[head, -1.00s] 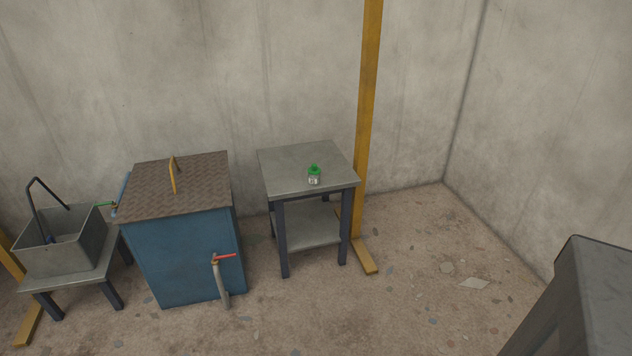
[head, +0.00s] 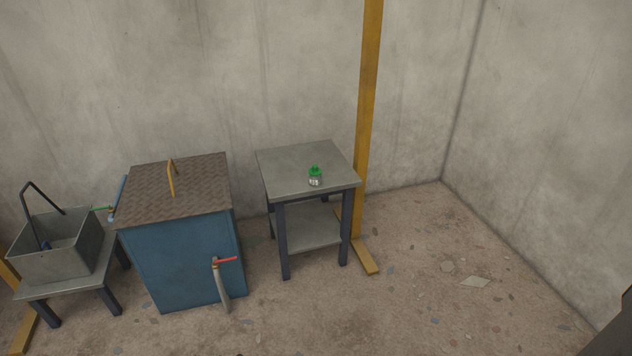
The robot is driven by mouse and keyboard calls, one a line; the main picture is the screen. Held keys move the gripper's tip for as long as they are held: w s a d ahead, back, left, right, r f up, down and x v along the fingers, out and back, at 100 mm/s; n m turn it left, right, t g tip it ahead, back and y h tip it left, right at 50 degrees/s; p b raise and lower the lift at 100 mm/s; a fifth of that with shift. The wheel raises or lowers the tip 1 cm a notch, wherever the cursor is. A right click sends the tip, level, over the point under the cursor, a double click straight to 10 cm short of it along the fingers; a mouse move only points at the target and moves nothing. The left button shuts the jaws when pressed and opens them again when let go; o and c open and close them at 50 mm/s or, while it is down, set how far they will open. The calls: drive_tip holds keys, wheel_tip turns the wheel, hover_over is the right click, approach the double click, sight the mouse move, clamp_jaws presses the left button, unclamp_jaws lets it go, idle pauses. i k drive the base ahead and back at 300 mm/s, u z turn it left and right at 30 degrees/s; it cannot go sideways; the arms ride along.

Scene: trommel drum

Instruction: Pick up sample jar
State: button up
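The sample jar (head: 315,177) is small and clear with a green lid and a pale label. It stands upright on the grey top of a small table (head: 290,160), near the front edge. My gripper is not in view. Only a dark piece shows at the lower right edge, and I cannot tell which part it is.
A blue tank (head: 185,265) with a brown lid, a yellow handle and a red-handled tap stands left of the table. A grey bin (head: 50,262) sits on a low stand at far left. A yellow post (head: 366,120) rises right behind the table.

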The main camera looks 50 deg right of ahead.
sight(313, 180)
drive_tip(key=z, duration=0.1)
drive_tip(key=i, duration=1)
drive_tip(key=u, duration=0.05)
